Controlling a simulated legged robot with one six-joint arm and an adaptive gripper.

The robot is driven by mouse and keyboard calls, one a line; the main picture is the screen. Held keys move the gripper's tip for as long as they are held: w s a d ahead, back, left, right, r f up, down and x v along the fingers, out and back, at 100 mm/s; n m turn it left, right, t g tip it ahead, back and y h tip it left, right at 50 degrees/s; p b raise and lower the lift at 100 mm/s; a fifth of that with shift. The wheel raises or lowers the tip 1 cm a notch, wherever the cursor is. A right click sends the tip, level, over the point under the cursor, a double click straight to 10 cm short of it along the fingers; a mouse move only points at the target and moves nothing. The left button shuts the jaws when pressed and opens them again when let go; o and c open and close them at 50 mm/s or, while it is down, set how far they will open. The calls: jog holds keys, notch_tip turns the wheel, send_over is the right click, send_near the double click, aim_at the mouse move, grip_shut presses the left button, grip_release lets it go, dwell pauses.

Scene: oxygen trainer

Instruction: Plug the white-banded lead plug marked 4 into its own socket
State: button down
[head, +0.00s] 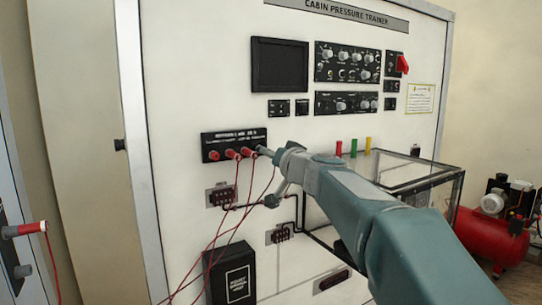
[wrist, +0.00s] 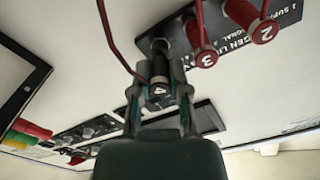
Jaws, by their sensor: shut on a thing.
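The lead plug marked 4 (wrist: 158,91) is held between the fingers of my gripper (wrist: 157,78), with its numbered end facing the wrist camera. Its dark far end points at a round socket (wrist: 160,46) on the black socket strip (wrist: 185,22). The tip is at the socket mouth; I cannot tell how deep it sits. A red lead (wrist: 109,35) runs to the plug from the upper left. In the head view my gripper (head: 268,152) is at the right end of the strip (head: 234,139), and the fingers hide most of the plug.
Red plugs marked 3 (wrist: 204,55) and 2 (wrist: 264,30) sit in the strip beside the held plug. Red leads (head: 226,228) hang across the panel front. A clear-sided box (head: 410,175) and a red compressor (head: 488,236) are at the right.

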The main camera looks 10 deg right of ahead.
jog(key=shift+w+a, duration=0.15)
jog(key=shift+w, duration=0.3)
jog(key=c, duration=0.5)
grip_release()
jog(key=shift+c, duration=0.2)
